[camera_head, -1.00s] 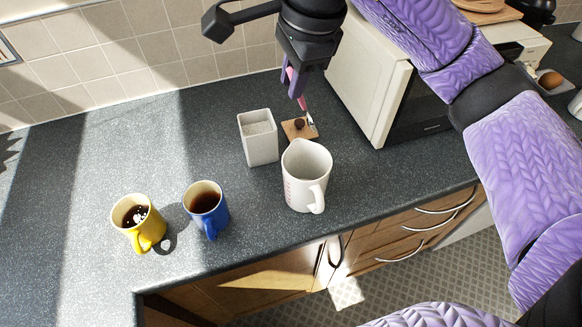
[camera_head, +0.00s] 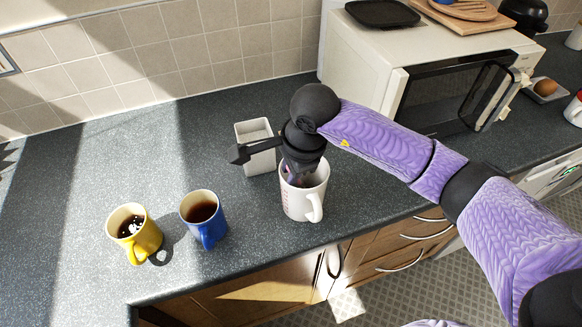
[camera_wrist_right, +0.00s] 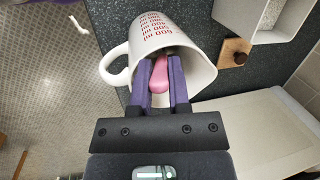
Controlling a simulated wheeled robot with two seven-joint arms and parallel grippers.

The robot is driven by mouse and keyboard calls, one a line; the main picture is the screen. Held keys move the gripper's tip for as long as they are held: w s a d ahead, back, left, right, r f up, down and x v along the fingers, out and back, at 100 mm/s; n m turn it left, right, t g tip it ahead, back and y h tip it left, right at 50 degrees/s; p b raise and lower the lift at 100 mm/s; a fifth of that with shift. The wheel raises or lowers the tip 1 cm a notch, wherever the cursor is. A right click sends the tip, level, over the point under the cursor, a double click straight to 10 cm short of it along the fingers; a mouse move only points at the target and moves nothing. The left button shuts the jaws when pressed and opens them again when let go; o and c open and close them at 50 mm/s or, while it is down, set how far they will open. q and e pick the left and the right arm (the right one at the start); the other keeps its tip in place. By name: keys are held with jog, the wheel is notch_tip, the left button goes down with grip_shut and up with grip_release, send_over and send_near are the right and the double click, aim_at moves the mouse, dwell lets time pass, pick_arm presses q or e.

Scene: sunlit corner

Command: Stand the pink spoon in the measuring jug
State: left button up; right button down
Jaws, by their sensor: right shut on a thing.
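The white measuring jug (camera_head: 303,206) stands upright on the dark counter, handle toward the front right. In the wrist view the jug (camera_wrist_right: 190,30) shows red volume marks on its side. My right gripper (camera_head: 296,178) points down at the jug's mouth, its fingertips reaching in past the rim. In the wrist view the right gripper (camera_wrist_right: 161,88) is shut on the pink spoon (camera_wrist_right: 159,76), which lies between its purple fingers and runs into the jug. The spoon's lower end is hidden inside the jug. My left gripper is not in view.
A square white canister (camera_head: 258,162) stands just behind the jug, and a small wooden block (camera_wrist_right: 234,53) lies near it. A blue mug (camera_head: 204,215) and a yellow mug (camera_head: 136,236) stand to the left. The microwave (camera_head: 385,85) is at the right.

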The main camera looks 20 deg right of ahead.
jog(key=c, duration=1)
grip_release()
jog(key=shift+f, duration=0.15)
jog(key=shift+c, duration=0.2)
jog(key=o, duration=0.5)
jog(key=shift+c, duration=0.2)
jog(key=shift+r, duration=0.5)
jog(key=v, duration=1.1)
jog(key=shift+r+p, duration=0.2)
jog(key=shift+p, duration=0.15)
